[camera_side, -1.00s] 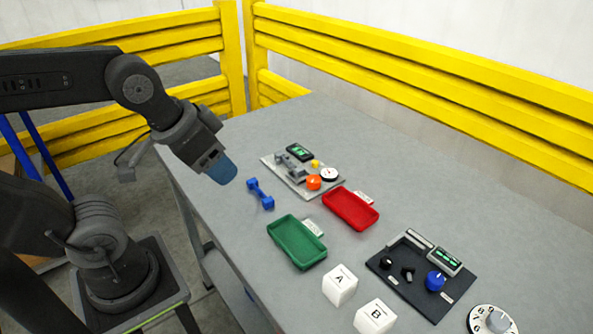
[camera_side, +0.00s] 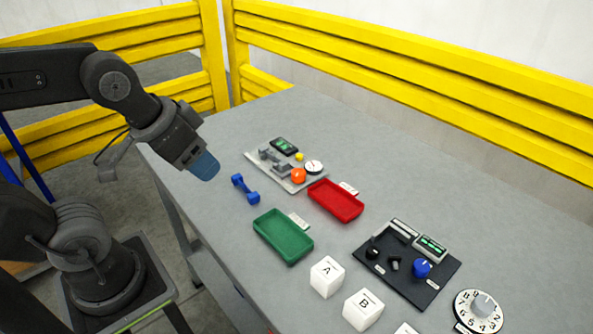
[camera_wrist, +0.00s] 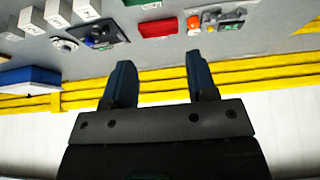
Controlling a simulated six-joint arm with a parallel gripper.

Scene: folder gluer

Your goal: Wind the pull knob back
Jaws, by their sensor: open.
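I cannot tell for sure which knob is the pull knob. A dark panel (camera_side: 440,280) at the right carries a blue knob (camera_side: 422,267), black knobs (camera_side: 372,253) and a small green-lit display (camera_side: 431,244). A light panel (camera_side: 262,168) at the back carries an orange knob (camera_side: 298,175), a yellow button (camera_side: 299,157) and a white gauge (camera_side: 313,167). My gripper (camera_side: 205,167) is above the table's left side, apart from both panels. In the wrist view, my gripper (camera_wrist: 161,80) has its two blue fingers spread with nothing between them.
A blue dumbbell-shaped piece (camera_side: 245,188) lies near my gripper. A green tray (camera_side: 283,237), a red tray (camera_side: 335,201), white lettered blocks (camera_side: 327,277) and a numbered dial (camera_side: 480,311) stand on the grey table (camera_side: 330,130). A yellow rail (camera_side: 420,75) runs behind.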

